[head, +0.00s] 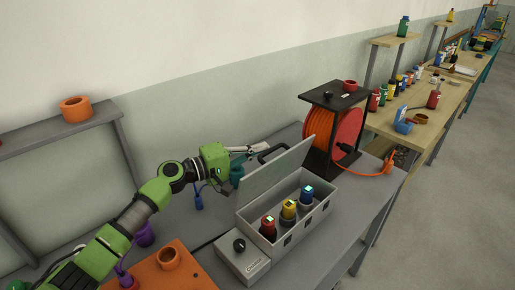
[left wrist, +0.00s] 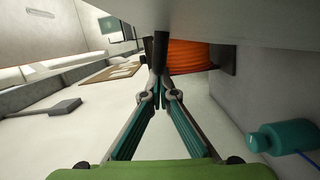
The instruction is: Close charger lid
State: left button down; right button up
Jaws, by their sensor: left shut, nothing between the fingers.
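The charger is a grey box (head: 290,232) on the grey bench, with its lid (head: 272,172) standing open and tilted up at the back. Red (head: 268,228), yellow (head: 289,210) and blue (head: 306,197) batteries with green-lit tops stand upright inside. My left gripper (head: 262,149) is behind the lid, by its dark handle (head: 273,150). In the left wrist view its fingers (left wrist: 160,92) are shut and empty, just before a dark bar that looks like the handle (left wrist: 160,48); contact is unclear. My right gripper is not in view.
A black-framed orange cable reel (head: 334,125) stands behind the charger. A grey control box (head: 243,262) with a black knob sits at its front left. An orange block (head: 170,268) and purple cup (head: 145,234) are left. A teal item (left wrist: 285,138) is right in the wrist view.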

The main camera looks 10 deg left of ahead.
aim_at(281, 163)
pick_arm(q)
jog(key=s+d+m+p, duration=0.1)
jog(key=d+m, duration=0.1)
jog(key=s+d+m+y+p, duration=0.1)
jog(key=s+d+m, duration=0.1)
jog(key=s+d+m+p, duration=0.1)
jog(key=d+m, duration=0.1)
jog(key=d, duration=0.1)
jog(key=shift+s+y+p, duration=0.3)
jog(key=shift+s+p, duration=0.05)
jog(key=shift+p, duration=0.05)
jog(key=s+d+f+m+y+p, duration=0.2)
jog(key=s+d+f+m, duration=0.2)
jog(key=d+f+m, duration=0.1)
jog(key=shift+d+f+m, duration=0.3)
jog(key=shift+d+f, duration=0.3)
jog(key=shift+f, duration=0.5)
jog(key=shift+s, duration=0.1)
jog(key=s+a+r+p, duration=0.1)
jog(key=s+a+r, duration=0.5)
jog(key=s, duration=0.1)
jog(key=shift+s+a+r, duration=0.15)
jog(key=shift+s+a, duration=0.05)
jog(key=shift+a, duration=0.05)
